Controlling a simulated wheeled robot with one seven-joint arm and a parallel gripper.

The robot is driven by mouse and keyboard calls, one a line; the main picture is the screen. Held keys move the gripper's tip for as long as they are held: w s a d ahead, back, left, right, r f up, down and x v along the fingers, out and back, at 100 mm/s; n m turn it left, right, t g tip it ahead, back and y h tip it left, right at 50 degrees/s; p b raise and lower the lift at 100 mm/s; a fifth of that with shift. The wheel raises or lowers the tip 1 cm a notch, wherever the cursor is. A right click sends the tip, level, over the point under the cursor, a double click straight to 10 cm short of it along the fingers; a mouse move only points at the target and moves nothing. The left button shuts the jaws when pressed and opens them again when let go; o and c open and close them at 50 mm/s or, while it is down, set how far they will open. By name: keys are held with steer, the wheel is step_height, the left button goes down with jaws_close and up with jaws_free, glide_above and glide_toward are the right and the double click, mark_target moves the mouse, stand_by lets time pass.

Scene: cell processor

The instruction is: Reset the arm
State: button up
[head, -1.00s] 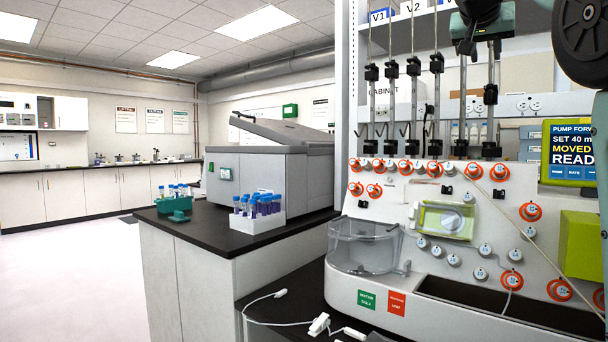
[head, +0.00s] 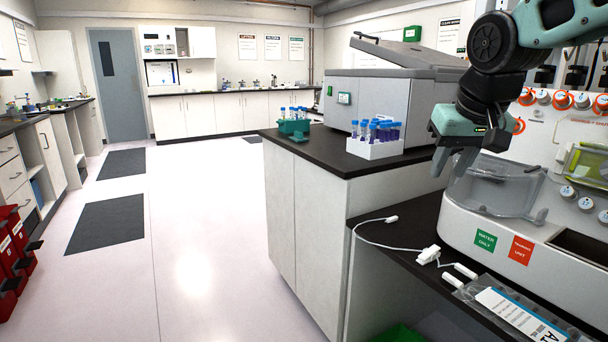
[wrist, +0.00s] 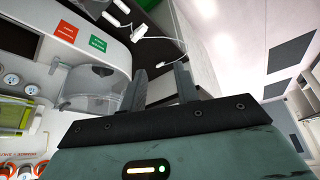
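My arm reaches in from the upper right of the head view, bent downward. My gripper (head: 450,168) hangs pointing down in front of the cell processor (head: 462,222), near its clear bowl (head: 495,190). In the wrist view, the two dark fingers of my gripper (wrist: 160,76) stand apart with nothing between them. The clear bowl (wrist: 92,88) is left of the fingers there, with a green and a red label on the machine beyond it. The gripper is open and empty. I cannot tell whether it touches the machine; no contact shows.
A white rack of blue-capped tubes (head: 374,148) and a teal rack (head: 293,128) stand on the dark counter (head: 335,160), beside a grey lidded machine (head: 385,100). A white cable (head: 385,245) and a clear pack (head: 515,315) lie on the lower counter. Open floor (head: 200,240) spreads left.

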steer(key=s+a+f+n+g+y, duration=0.1)
steer(key=s+a+f+n+g, duration=0.25)
steer(key=s+a+f, duration=0.75)
steer(key=s+a+f+n+g, duration=0.1)
steer(key=s+f+n, duration=0.15)
steer(key=s, duration=0.55)
steer(key=s+a+f+n+g, duration=0.15)
steer(key=s+f, duration=0.25)
steer(key=s, duration=0.4)
step_height(320, 180, up, 12)
steer(key=t+p, duration=0.1)
steer(key=p, duration=1.1)
steer(key=shift+s+d+r+p, duration=0.15)
steer(key=shift+s+d+p, duration=0.1)
steer(key=shift+d+p, duration=0.15)
steer(key=shift+d, duration=0.1)
